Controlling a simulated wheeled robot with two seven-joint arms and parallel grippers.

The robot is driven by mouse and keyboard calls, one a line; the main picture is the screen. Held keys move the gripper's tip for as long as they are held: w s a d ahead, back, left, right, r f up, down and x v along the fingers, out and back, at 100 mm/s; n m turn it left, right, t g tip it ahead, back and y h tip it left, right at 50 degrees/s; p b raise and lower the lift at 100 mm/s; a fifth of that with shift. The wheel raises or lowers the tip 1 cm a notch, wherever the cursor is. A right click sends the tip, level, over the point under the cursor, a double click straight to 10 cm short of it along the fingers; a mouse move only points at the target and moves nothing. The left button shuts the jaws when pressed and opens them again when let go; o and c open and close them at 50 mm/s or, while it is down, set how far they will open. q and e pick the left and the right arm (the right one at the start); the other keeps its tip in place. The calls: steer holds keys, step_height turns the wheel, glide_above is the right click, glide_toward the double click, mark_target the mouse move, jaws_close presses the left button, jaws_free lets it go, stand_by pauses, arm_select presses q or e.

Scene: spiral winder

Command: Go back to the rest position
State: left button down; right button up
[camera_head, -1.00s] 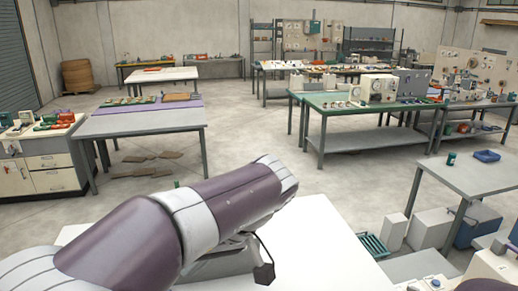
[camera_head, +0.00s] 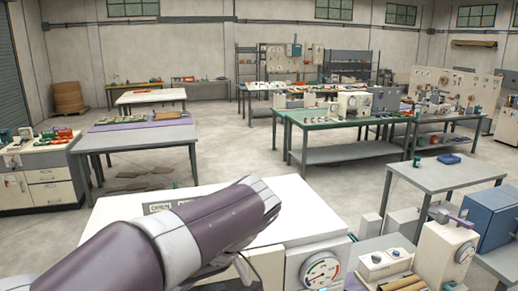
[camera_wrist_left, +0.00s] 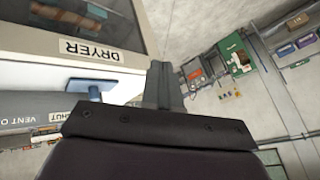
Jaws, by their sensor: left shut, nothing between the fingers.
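My left arm (camera_head: 185,235) reaches in from the lower left in the head view, in front of a white-topped cabinet; its gripper is hidden there. In the left wrist view my left gripper (camera_wrist_left: 166,75) shows its fingers together, with nothing between them. The fingertips look apart from the handle, though the depth is hard to judge. My right gripper is in neither view.
The white-topped cabinet (camera_head: 285,205) with an OPEN label and a round dial (camera_head: 320,270) stands close in front. More equipment with another dial (camera_head: 464,253) is at the lower right. A grey table (camera_head: 455,175) stands beyond it. Open floor (camera_head: 245,160) lies farther back.

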arm_select(q)
steer(key=w+d+n+t+h+b, duration=0.1)
steer(key=w+d+t, duration=0.1)
steer(key=w+t, duration=1.15)
steer(key=w+d+f+m+g+h+b, duration=0.2)
steer(key=d+f+m+h+b, duration=0.5)
steer(key=f, duration=0.4)
steer(key=s+a+f+m+g+h+b, duration=0.1)
steer(key=s+f+g+b, duration=0.2)
steer(key=f, duration=0.4)
steer(key=s+a+f+m+g+h, duration=0.1)
steer(key=s+f+g, duration=0.1)
steer(key=s+f, duration=0.45)
steer(key=s+a+f+g+y+b, duration=0.1)
steer(key=s+a+f+g+b, duration=0.2)
steer(key=f, duration=0.6)
steer(key=s+a+f+m+g+y+b, duration=0.1)
steer(key=s+a+f+g+b, duration=0.2)
steer(key=s+a+f+b, duration=0.3)
steer(key=s+a+f, duration=0.3)
steer(key=f, duration=0.1)
steer(key=shift+s+a+y+b, duration=0.15)
steer(key=shift+s+y+b, duration=0.05)
steer(key=shift+y+b, duration=0.2)
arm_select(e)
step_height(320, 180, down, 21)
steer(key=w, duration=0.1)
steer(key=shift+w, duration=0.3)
